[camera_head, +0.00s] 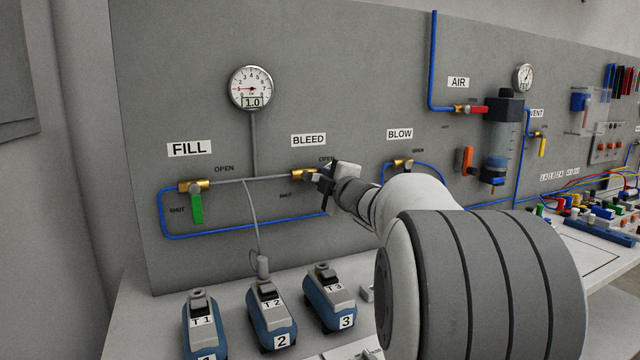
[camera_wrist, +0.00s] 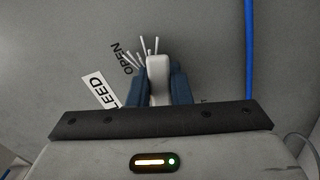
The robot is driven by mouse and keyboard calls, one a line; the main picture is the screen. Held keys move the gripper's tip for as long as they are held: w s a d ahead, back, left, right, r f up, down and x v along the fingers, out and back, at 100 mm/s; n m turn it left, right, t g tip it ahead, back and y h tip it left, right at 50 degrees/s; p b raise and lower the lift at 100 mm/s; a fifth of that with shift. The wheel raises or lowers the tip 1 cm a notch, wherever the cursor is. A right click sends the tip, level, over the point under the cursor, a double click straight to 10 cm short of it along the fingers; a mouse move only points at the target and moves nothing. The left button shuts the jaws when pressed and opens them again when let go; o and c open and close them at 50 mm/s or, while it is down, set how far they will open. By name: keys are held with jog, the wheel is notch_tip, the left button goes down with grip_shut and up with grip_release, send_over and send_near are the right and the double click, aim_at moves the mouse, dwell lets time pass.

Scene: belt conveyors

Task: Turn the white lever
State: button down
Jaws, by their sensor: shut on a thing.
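The white lever (camera_wrist: 158,72) shows in the wrist view, upright between the two dark blue fingers of my gripper (camera_wrist: 160,80), which is shut on it. In the head view my gripper (camera_head: 325,182) is at the brass BLEED valve (camera_head: 302,173) on the grey panel, and it hides most of the lever there. In the wrist view the OPEN mark (camera_wrist: 122,58) is to the left of the lever, and the BLEED label (camera_wrist: 98,90) is lower left. Several thin white lines fan out above the lever.
The FILL valve with a green lever (camera_head: 196,207) is to the left. The BLOW valve (camera_head: 402,163) is to the right, partly behind my arm. A round gauge (camera_head: 251,87) hangs above. Blue pumps (camera_head: 269,314) stand on the bench below. A blue tube (camera_wrist: 249,50) runs at right.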

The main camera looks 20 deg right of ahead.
dwell(0.3)
jog(key=c, duration=1.3)
grip_release()
jog(key=shift+s, duration=0.1)
jog(key=s, duration=0.7)
jog(key=shift+s+p, duration=0.35)
